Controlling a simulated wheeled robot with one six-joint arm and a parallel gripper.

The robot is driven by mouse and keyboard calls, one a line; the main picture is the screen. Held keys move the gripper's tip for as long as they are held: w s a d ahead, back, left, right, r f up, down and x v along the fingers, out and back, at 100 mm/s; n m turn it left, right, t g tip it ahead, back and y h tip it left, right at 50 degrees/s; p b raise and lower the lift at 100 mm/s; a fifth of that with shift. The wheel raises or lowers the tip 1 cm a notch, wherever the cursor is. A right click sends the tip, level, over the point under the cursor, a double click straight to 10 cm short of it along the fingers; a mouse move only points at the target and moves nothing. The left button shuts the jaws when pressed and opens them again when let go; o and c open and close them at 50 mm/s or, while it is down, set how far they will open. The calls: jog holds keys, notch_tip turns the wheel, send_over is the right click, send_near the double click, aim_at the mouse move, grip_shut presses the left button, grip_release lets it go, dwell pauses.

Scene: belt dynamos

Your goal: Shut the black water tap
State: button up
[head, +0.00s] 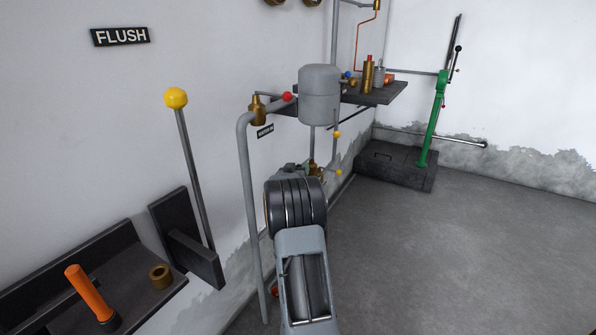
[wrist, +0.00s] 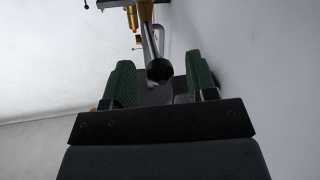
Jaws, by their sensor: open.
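In the wrist view a pale metal rod ends in a dark round knob (wrist: 159,70). It looks like the black tap's lever, but I cannot be sure. My gripper (wrist: 160,62) is open, with a green ribbed finger on each side of the knob. The picture does not settle how deep the knob lies between the fingers, and I see no contact. In the head view my own arm covers the gripper and whatever is right in front of it. I cannot tell the tap's valve position.
A grey tank (head: 319,95) hangs near a dark shelf (head: 378,95) with brass fittings. A grey pipe (head: 249,190) runs down on the left. A yellow-knobbed lever (head: 176,98) and an orange torch (head: 88,292) are nearer. A green pump (head: 432,125) stands behind; the floor at right is clear.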

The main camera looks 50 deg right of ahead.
grip_shut()
dwell(0.5)
